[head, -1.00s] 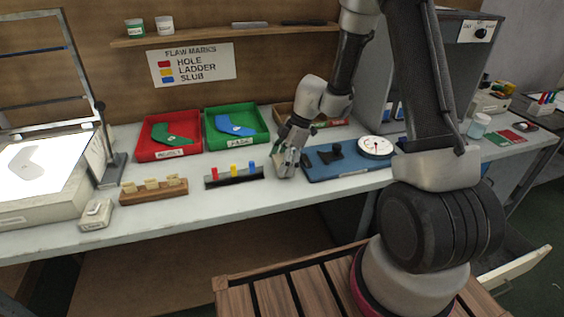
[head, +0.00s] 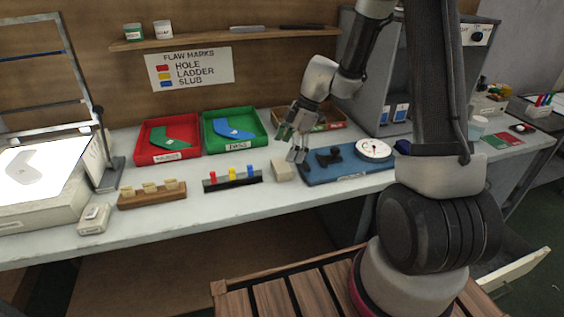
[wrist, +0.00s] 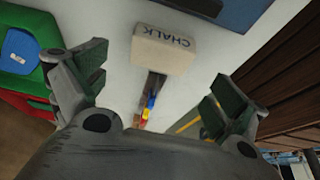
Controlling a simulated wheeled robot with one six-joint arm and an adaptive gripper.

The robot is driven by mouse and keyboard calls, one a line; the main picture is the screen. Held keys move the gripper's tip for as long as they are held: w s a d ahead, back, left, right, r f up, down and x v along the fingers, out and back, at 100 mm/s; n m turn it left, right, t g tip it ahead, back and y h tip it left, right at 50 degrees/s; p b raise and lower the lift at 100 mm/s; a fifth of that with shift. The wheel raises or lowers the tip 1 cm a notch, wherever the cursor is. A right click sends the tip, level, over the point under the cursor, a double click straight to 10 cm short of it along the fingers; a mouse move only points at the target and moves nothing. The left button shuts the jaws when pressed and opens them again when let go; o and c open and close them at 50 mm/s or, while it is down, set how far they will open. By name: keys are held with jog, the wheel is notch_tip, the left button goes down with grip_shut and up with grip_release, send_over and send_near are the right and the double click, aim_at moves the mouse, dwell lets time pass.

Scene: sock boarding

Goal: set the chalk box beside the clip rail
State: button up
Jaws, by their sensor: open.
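The chalk box (head: 281,170) is a small cream block on the white bench, just right of the black rail with red, yellow and blue clips (head: 233,180), with a small gap between them. In the wrist view the box (wrist: 165,50) shows its CHALK lettering, with the clip rail (wrist: 152,88) in line beyond it. My gripper (head: 297,156) is open and empty, raised above and a little right of the box. In the wrist view the box is ahead of the spread fingers (wrist: 160,68), not touching them.
A blue board (head: 345,170) with a dial gauge (head: 373,149) lies close right of the box. Behind are a red tray (head: 143,150) and a green tray (head: 262,141). A wooden rack (head: 152,198) stands left. Bare bench lies in front of the rail.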

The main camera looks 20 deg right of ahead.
jog(key=w+d+r+m+t+h, duration=0.1)
jog(key=w+d+r+m+t, duration=0.15)
jog(key=r, duration=0.55)
jog(key=w+d+r+m+t+h, duration=0.1)
jog(key=w+d+r+t, duration=0.2)
jog(key=r, duration=0.5)
jog(key=w+d+r+m+t+h, duration=0.1)
jog(key=w+d+r+t, duration=0.2)
jog(key=r, duration=0.4)
jog(key=s+d+r+m+t+h, duration=0.2)
jog(key=s+d+r+m+h, duration=0.3)
jog(key=d+r, duration=0.35)
jog(key=s+d+m+g+h, duration=0.1)
jog(key=s+d+m, duration=0.15)
jog(key=s, duration=0.35)
jog(key=s+d+m+g, duration=0.1)
jog(key=s+d+m, duration=0.15)
jog(key=s, duration=0.35)
jog(key=s+a+f+m+g+y, duration=0.1)
jog(key=s+a+f, duration=0.3)
jog(key=s, duration=0.5)
jog(key=s+a+f+m+g+y, duration=0.2)
jog(key=s+a+f, duration=0.3)
jog(key=s, duration=0.4)
jog(key=shift+g+y, duration=0.65)
jog(key=shift+y, duration=0.05)
jog(key=shift+s+r+m, duration=0.1)
jog(key=shift+m, duration=0.15)
